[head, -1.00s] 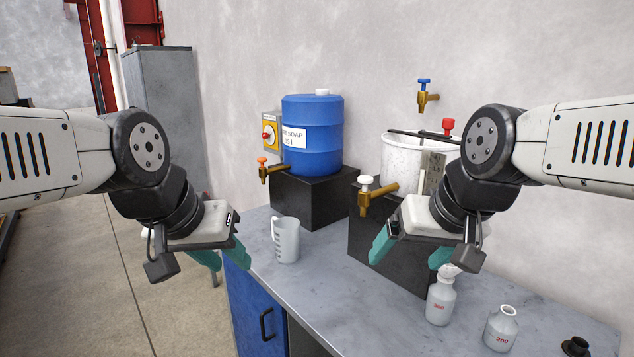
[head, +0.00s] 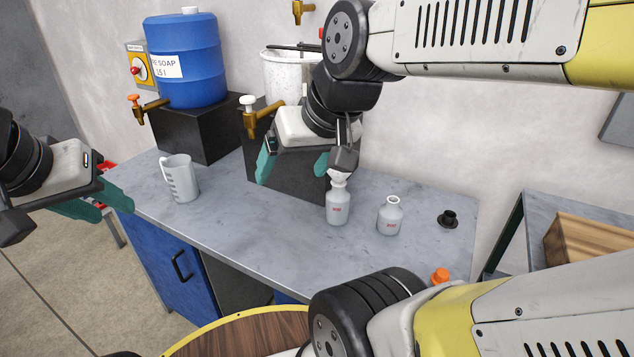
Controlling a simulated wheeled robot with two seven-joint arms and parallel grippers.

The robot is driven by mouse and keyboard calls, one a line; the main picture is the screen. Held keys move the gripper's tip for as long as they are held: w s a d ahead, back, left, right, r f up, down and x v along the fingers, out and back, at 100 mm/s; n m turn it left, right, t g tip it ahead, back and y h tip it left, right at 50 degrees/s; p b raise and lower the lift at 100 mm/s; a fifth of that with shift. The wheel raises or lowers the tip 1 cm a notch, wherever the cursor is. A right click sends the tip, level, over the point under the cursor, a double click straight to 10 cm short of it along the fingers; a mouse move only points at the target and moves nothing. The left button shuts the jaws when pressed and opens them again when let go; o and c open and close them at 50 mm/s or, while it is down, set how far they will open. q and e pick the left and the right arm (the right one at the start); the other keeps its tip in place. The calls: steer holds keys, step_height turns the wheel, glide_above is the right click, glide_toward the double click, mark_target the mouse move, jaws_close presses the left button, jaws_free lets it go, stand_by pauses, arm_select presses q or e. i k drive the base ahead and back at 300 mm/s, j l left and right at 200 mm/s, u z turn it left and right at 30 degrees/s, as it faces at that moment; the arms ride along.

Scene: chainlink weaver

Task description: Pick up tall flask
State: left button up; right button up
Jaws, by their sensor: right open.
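The tall flask (head: 338,208) is a white-grey bottle with a narrow neck and red marking, upright on the grey bench in the head view.
A measuring jug (head: 181,180) stands on the bench's left part. A blue soap barrel (head: 182,60) and a white pot (head: 285,75) sit at the back with taps jutting forward. A small black part (head: 448,218) lies right of the flasks. The bench (head: 265,225) is clear in front.

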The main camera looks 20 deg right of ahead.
mark_target(338, 199)
steer(key=i+j, duration=0.25)
steer(key=j, duration=0.2)
steer(key=i+j+z, duration=0.25)
steer(key=j, duration=0.15)
steer(key=j+z, duration=0.25)
steer(key=j, duration=0.15)
steer(key=i+j+z, duration=0.25)
steer(key=j, duration=0.25)
steer(key=k+z, duration=0.1)
steer(key=z, duration=1.95)
